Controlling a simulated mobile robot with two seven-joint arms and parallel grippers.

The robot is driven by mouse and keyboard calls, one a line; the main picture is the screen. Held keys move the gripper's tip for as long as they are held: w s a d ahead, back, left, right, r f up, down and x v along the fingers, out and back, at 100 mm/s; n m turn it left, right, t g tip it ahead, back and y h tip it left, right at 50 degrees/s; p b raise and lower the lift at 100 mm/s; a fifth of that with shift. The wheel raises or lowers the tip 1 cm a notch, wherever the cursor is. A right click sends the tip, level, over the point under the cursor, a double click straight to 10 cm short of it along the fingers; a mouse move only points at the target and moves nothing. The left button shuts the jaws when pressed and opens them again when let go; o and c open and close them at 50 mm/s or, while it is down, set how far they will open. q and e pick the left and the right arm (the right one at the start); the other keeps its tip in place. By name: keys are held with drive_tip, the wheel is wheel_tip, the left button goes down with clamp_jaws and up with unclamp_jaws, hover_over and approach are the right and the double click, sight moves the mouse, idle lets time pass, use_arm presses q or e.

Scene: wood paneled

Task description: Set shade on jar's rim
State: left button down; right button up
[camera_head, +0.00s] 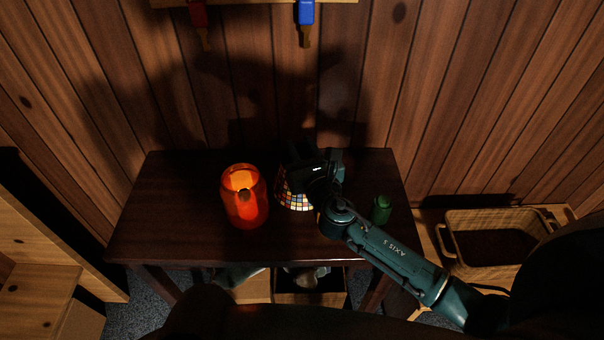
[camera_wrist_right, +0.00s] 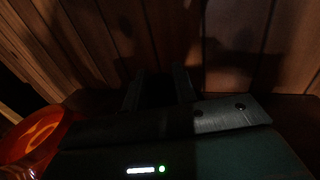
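A glowing orange-red jar (camera_head: 247,208) with an open top stands upright on the dark wooden table (camera_head: 180,213). Part of it shows at the left edge of the right wrist view (camera_wrist_right: 30,138). A multicoloured mosaic shade (camera_head: 292,200) is just right of the jar, partly hidden by my right gripper (camera_head: 312,158). That gripper is at the shade's upper right in the head view. In the dark wrist view its two fingers (camera_wrist_right: 160,90) look parted, with nothing clear between them. Whether they touch the shade is hidden. My left gripper is not in view.
A small green container (camera_head: 381,210) stands on the table's right side, close to my right arm. A wicker basket (camera_head: 450,245) sits right of the table. A red-handled (camera_head: 197,14) and a blue-handled item (camera_head: 306,12) hang on the wall. The table's left part is clear.

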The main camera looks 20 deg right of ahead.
clamp_jaws()
